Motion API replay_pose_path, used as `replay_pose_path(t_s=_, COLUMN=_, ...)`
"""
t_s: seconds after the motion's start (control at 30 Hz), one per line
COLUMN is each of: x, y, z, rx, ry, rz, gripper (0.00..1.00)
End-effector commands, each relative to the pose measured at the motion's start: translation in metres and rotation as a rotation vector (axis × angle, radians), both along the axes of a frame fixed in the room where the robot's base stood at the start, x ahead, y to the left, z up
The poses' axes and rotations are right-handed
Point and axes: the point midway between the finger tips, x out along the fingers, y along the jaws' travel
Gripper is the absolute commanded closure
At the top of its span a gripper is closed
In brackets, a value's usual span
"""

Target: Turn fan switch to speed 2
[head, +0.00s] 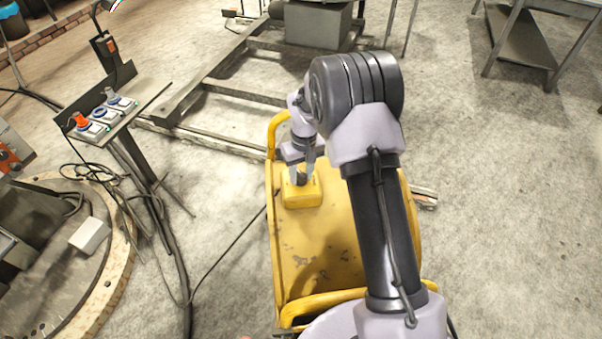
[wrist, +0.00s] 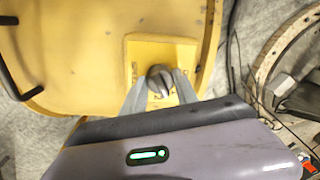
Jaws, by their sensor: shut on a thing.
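The fan switch is a dark grey knob (wrist: 160,79) on a yellow box (head: 302,194), which sits on the far left part of a yellow cart top (head: 318,250). In the wrist view the yellow box (wrist: 140,55) shows around the knob, with small dark marks beside it that I cannot read. My gripper (head: 301,175) points down over the box. In the wrist view my gripper (wrist: 156,84) has one finger on each side of the knob and is shut on it. The knob's exact speed setting cannot be read.
A round platform (head: 75,260) lies at the lower left. Cables run across the floor left of the cart. A metal frame (head: 215,95) lies behind.

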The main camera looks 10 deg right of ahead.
Motion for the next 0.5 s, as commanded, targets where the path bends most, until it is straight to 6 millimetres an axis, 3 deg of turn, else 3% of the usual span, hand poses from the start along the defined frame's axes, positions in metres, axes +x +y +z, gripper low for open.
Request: replay_pose_path(t_s=0.5, x=-0.0008, y=-0.0001, z=-0.0003, rx=0.0, ry=0.0, rz=-0.394, gripper=1.0)
